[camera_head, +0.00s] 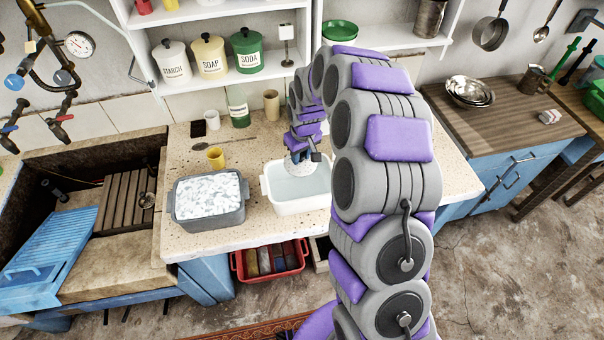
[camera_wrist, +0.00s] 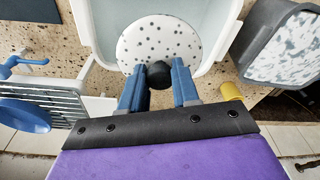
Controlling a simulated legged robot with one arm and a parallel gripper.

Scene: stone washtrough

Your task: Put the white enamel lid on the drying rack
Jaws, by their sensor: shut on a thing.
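The white enamel lid (camera_wrist: 158,38) is round, with dark speckles and a black knob (camera_wrist: 159,75). My gripper (camera_wrist: 157,82) has its blue fingers on either side of the knob and is shut on it. The lid is over the white basin of water (camera_head: 296,205); I cannot tell its exact height above the water. In the head view my gripper (camera_head: 305,157) is at the basin's back edge, and the lid shows only partly. A slatted rack with a pale frame (camera_wrist: 52,98), apparently the drying rack, is left of the basin in the wrist view. My arm hides it in the head view.
A blue round piece (camera_wrist: 25,114) is at the rack. Shelves with canisters (camera_head: 208,56) rise behind the counter. Some counter front (camera_head: 185,245) is bare.

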